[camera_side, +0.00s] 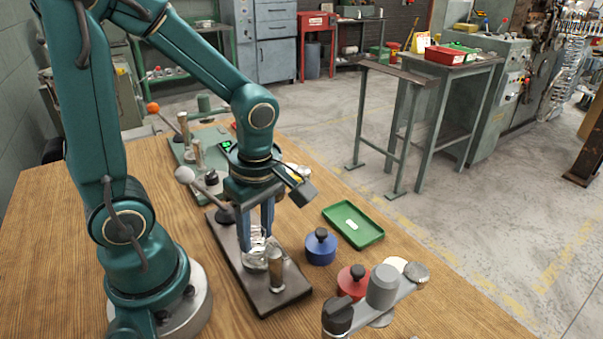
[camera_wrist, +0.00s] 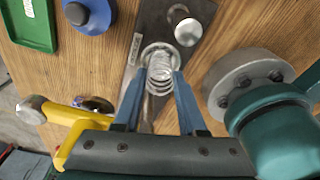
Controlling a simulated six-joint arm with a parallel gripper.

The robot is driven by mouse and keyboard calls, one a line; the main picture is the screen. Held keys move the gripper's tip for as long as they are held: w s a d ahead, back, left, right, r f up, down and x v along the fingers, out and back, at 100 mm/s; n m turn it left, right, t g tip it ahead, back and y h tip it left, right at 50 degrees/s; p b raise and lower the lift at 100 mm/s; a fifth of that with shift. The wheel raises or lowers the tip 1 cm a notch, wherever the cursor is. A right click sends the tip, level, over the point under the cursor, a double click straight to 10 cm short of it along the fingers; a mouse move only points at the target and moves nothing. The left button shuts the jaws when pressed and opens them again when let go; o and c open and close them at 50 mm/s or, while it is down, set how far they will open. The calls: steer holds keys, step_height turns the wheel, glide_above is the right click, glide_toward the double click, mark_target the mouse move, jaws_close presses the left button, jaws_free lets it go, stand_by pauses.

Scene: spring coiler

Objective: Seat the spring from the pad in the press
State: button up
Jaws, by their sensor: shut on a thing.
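My gripper (camera_side: 257,232) points down over the press and is shut on the spring (camera_side: 254,248), a pale wire coil. In the wrist view the two blue fingers (camera_wrist: 158,82) hold the spring (camera_wrist: 159,76) between them. The press has a dark base plate (camera_side: 268,299), an upright metal post (camera_side: 276,272) and a lever with a grey ball knob (camera_side: 184,174). In the wrist view the spring's far end overlaps a round pale seat (camera_wrist: 150,51) on the plate. I cannot tell whether it touches the seat. I cannot make out the pad.
Right of the press are a blue lidded pot (camera_side: 320,250), a red lidded pot (camera_side: 353,284) and a green tray (camera_side: 353,227) with a white label. A second green fixture (camera_side: 180,151) stands behind. A yellow-handled tool (camera_wrist: 62,115) shows in the wrist view. Bare wood lies between.

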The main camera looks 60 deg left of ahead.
steer(key=shift+f, duration=0.25)
stand_by(0.3)
steer(key=o, duration=1.4)
steer(key=shift+r, duration=0.15)
steer(key=shift+r, duration=4.3)
